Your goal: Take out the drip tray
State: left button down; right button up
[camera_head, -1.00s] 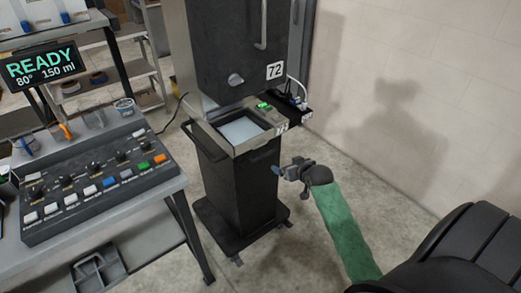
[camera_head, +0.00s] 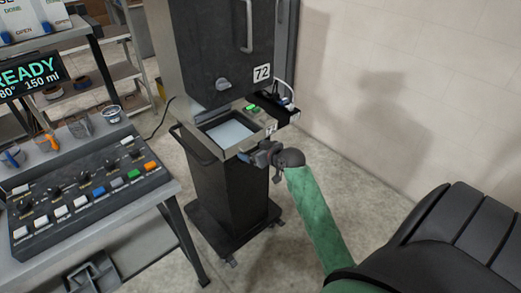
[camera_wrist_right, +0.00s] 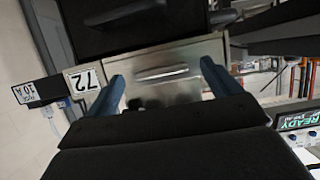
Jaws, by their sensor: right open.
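The drip tray (camera_head: 228,133) appears as a shallow metal-rimmed tray with a pale surface, seated below the dark dispenser marked 72. My right gripper (camera_head: 258,157) is at its front right corner in the head view. In the upside-down right wrist view, the open blue fingers (camera_wrist_right: 160,82) stand either side of a metal front panel (camera_wrist_right: 190,88) with a slot-like handle (camera_wrist_right: 161,73). Nothing is held between them. I cannot tell whether the fingers touch the panel. My left gripper is out of view.
A black wheeled bin (camera_head: 230,185) with a handle stands below the tray. A bench with a button panel (camera_head: 85,190) is at the left, under a READY display (camera_head: 30,72). A black socket box (camera_head: 277,112) with cables is right of the tray. Floor at right is open.

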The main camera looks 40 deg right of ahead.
jog(key=shift+x, duration=0.9)
jog(key=c, duration=1.4)
jog(key=shift+c, duration=0.3)
jog(key=shift+r+p, duration=0.2)
jog(key=shift+p, duration=0.3)
